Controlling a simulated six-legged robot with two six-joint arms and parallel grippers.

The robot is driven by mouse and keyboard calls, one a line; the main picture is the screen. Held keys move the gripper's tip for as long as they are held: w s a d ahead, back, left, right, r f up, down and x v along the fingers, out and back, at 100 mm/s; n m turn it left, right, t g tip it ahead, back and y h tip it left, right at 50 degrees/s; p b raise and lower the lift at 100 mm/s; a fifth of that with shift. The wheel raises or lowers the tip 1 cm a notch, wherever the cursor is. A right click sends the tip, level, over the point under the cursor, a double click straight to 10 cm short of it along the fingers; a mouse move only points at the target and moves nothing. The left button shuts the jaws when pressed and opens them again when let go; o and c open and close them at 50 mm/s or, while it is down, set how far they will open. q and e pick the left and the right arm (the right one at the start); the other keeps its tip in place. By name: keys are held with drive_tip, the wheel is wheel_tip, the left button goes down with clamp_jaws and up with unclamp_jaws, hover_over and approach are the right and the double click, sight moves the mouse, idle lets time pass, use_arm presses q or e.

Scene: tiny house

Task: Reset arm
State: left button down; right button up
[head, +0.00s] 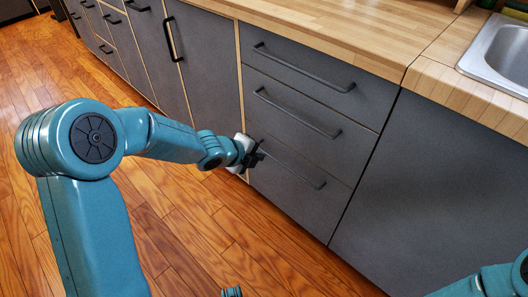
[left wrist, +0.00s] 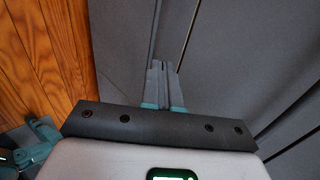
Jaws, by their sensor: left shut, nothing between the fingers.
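My left arm (head: 165,138) reaches in from the left and bends down at its elbow towards the cabinet front. My left gripper (head: 262,153) is in front of the drawer stack, by the left end of the bottom drawer's handle (head: 293,166). In the left wrist view its two fingers (left wrist: 162,85) are together with nothing between them. I cannot tell whether the gripper touches the drawer front. Part of my right arm (head: 490,284) shows at the lower right corner; its gripper is out of view.
The grey drawers (head: 315,120) are all shut, with black bar handles. Grey cabinet doors (head: 208,65) continue to the left. A wooden countertop (head: 340,25) runs above, with a steel sink (head: 500,55) at right. The wooden floor (head: 190,225) looks clear.

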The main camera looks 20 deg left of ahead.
use_arm(q)
drive_tip(key=s+d+f+n+g+h, duration=0.1)
drive_tip(key=s+d+f+n+g, duration=0.2)
drive_tip(key=s+d+f, duration=0.35)
drive_tip(key=s+d+f+n+g+h, duration=0.1)
drive_tip(key=s+d+f+n+g, duration=0.15)
drive_tip(key=s+f, duration=0.6)
drive_tip(key=s+d+f+n+g+y, duration=0.1)
drive_tip(key=s+f+n, duration=0.2)
drive_tip(key=s+n, duration=0.45)
drive_tip(key=s+d+f+n+g, duration=0.1)
drive_tip(key=s+f+n+g, duration=0.2)
drive_tip(key=n, duration=0.8)
wheel_tip(320, 180, up, 31)
drive_tip(key=s+t+p, duration=0.1)
drive_tip(key=p, duration=3)
drive_tip(key=shift+s+d+f, duration=0.2)
drive_tip(key=shift+d, duration=0.25)
